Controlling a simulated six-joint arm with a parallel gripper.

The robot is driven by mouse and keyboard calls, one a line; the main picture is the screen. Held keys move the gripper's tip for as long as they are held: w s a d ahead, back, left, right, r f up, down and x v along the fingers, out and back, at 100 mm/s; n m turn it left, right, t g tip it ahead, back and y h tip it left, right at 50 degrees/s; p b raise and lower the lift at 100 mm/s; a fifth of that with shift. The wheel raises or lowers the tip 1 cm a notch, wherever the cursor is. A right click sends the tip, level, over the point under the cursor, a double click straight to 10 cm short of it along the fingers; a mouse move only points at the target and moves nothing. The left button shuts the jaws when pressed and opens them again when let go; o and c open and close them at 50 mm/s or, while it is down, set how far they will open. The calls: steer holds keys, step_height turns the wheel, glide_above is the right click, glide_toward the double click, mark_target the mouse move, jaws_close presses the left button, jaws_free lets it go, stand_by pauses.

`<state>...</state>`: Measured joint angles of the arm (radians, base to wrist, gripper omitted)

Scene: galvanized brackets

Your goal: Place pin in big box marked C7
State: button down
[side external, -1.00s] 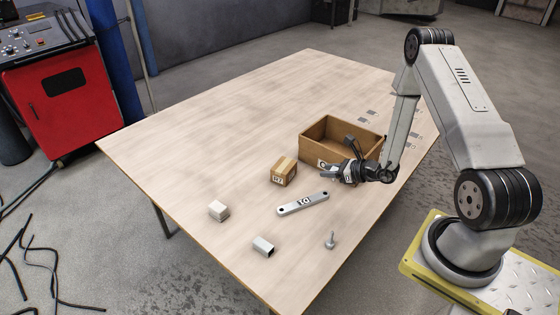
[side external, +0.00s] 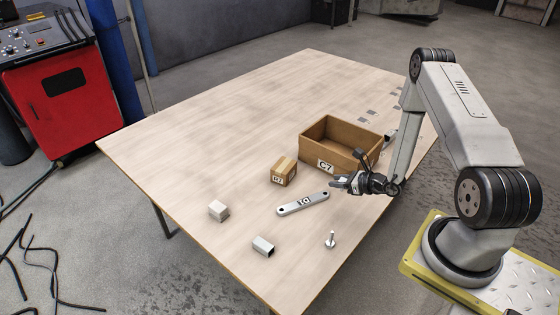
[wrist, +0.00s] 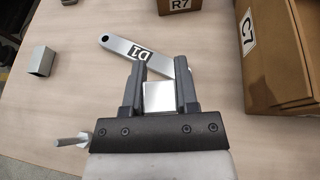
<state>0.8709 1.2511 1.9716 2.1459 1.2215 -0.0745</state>
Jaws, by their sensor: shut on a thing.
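The pin (side external: 331,240), a grey bolt-like piece with a wide foot, stands on the table near the front edge. In the wrist view the pin (wrist: 72,140) shows left of my gripper. The big open brown box marked C7 (side external: 325,166) stands behind my gripper; in the wrist view the box (wrist: 282,60) is at the right. My gripper (side external: 342,183) is in front of the box, above the table. In the wrist view my gripper (wrist: 159,85) is shut on a shiny silver block (wrist: 158,96). The block's full shape is hidden. The box's inner floor is mostly hidden.
A flat metal link marked D1 (side external: 303,204) lies beside my gripper. A pale cube (side external: 218,211) and a square metal tube (side external: 263,247) lie farther left. The far left table is clear.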

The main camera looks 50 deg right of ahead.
steer(key=shift+f, duration=2.2)
steer(key=shift+f, duration=1.9)
steer(key=shift+f, duration=0.15)
steer(key=shift+c, duration=1.8)
jaws_free()
steer(key=shift+s, duration=0.1)
steer(key=shift+v, duration=3.85)
steer(key=shift+a, duration=0.1)
